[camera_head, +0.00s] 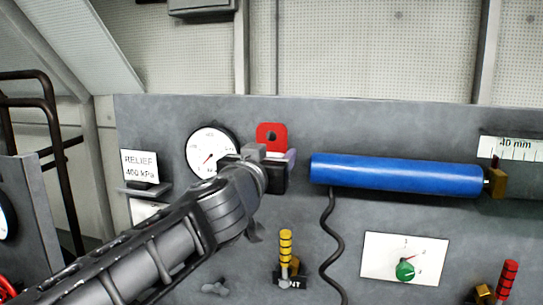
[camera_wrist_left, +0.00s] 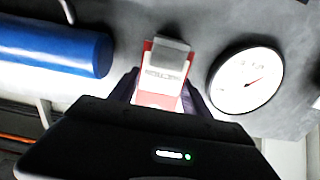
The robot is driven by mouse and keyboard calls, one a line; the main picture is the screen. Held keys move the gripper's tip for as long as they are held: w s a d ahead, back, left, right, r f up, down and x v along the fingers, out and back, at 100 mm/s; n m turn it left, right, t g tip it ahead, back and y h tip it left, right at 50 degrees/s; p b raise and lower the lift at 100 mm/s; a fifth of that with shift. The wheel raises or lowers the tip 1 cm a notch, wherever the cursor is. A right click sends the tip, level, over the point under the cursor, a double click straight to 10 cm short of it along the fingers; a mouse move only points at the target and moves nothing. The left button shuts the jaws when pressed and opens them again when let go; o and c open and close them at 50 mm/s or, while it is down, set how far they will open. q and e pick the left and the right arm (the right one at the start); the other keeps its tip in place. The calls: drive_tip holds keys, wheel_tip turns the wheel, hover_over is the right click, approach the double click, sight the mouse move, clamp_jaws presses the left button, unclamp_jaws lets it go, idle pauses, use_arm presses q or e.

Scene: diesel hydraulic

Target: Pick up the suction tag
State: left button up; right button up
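The suction tag, a red plate with a dark hole (camera_head: 271,136), stands upright against the grey panel right of the round gauge in the head view. The left wrist view shows a red tag with a white lettered face (camera_wrist_left: 160,78) and a grey block over its upper part. My left gripper (camera_head: 275,160) is at the tag, just below its red top. In the left wrist view its two fingers (camera_wrist_left: 163,88) stand apart on either side of the tag. The right finger seems slightly clear of it; contact on the left is unclear. My right gripper is not in view.
A blue cylinder (camera_head: 395,175) is mounted close to the right, with a black coiled cable (camera_head: 331,245) below. The gauge (camera_head: 212,151) and RELIEF sign (camera_head: 141,165) are left. A yellow handle (camera_head: 286,245) and selector dial (camera_head: 405,270) are lower.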

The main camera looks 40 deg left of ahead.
use_arm(q)
drive_tip(key=c, duration=0.8)
drive_tip(key=shift+c, duration=0.2)
drive_tip(key=shift+r, duration=5)
